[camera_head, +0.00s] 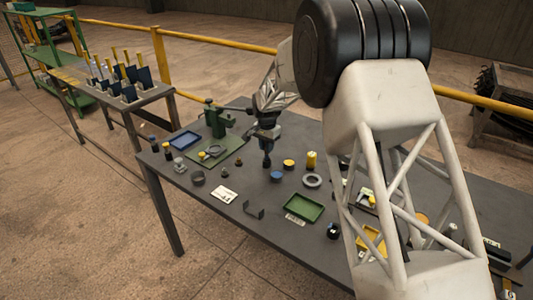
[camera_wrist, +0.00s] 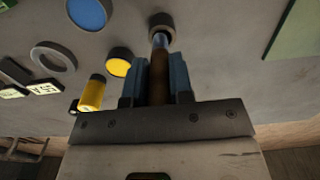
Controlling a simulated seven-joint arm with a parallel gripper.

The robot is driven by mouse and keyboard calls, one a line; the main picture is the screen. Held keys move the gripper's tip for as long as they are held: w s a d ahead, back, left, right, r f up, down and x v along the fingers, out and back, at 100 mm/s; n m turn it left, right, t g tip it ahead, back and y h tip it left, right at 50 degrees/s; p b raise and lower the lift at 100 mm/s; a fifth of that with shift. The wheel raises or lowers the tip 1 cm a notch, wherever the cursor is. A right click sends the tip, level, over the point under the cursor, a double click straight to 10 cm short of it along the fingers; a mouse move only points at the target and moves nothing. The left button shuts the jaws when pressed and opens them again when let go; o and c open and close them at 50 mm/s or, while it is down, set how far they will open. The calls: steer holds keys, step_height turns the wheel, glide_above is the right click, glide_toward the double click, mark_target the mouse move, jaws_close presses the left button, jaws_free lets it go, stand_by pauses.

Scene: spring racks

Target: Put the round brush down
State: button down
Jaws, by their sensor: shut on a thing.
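My gripper (camera_head: 267,143) is over the middle of the grey table, pointing down. In the wrist view its two blue-grey fingers (camera_wrist: 160,78) are closed on the round brush (camera_wrist: 160,42), which has a brown handle and a round, dark-rimmed end. The brush sticks out past the fingertips toward the tabletop. In the head view it shows as a short dark upright piece (camera_head: 267,161) under the gripper. I cannot tell whether its lower end touches the table.
Close by are a blue disc (camera_head: 277,176), a yellow disc (camera_head: 289,164), a yellow cylinder (camera_head: 311,159) and a grey ring (camera_head: 312,181). A green mat (camera_head: 228,152) with a green vise (camera_head: 215,121) lies left. A green tray (camera_head: 304,208) stands in front. Bare tabletop (camera_head: 245,178) lies front-left.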

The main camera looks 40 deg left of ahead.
steer(key=shift+w+a+f, duration=0.1)
steer(key=shift+f, duration=1.65)
steer(key=shift+f, duration=0.15)
steer(key=c, duration=1)
jaws_free()
step_height(320, 180, up, 12)
steer(key=shift+r, duration=0.15)
